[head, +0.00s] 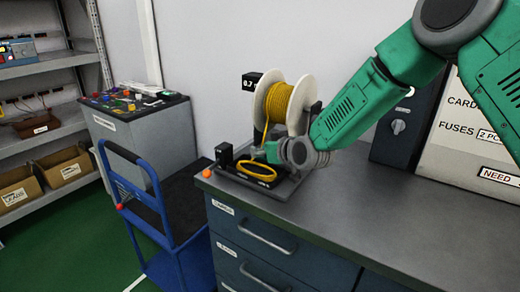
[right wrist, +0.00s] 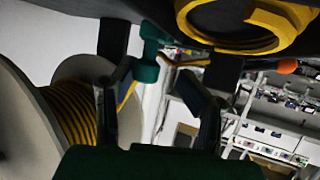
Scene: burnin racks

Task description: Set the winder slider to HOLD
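The winder (head: 236,176) stands on the bench's left end, with a white-flanged spool of yellow cable (head: 283,103) and a yellow coil (head: 258,172) on its dark base. My right gripper (head: 262,152) is low over the base, in front of the spool. In the right wrist view its two dark fingers (right wrist: 160,95) are apart. A teal knob-like part (right wrist: 148,62), perhaps the slider handle, shows near the left fingertip; I cannot tell whether they touch. No HOLD mark is readable, and the slider's setting cannot be told. My left gripper is not in view.
A small black display (head: 252,82) stands by the spool. An orange knob (head: 206,173) is at the base's left corner. A blue cart (head: 165,225) stands left of the bench. The bench top (head: 370,212) is clear in front of a dark switch box (head: 396,145).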

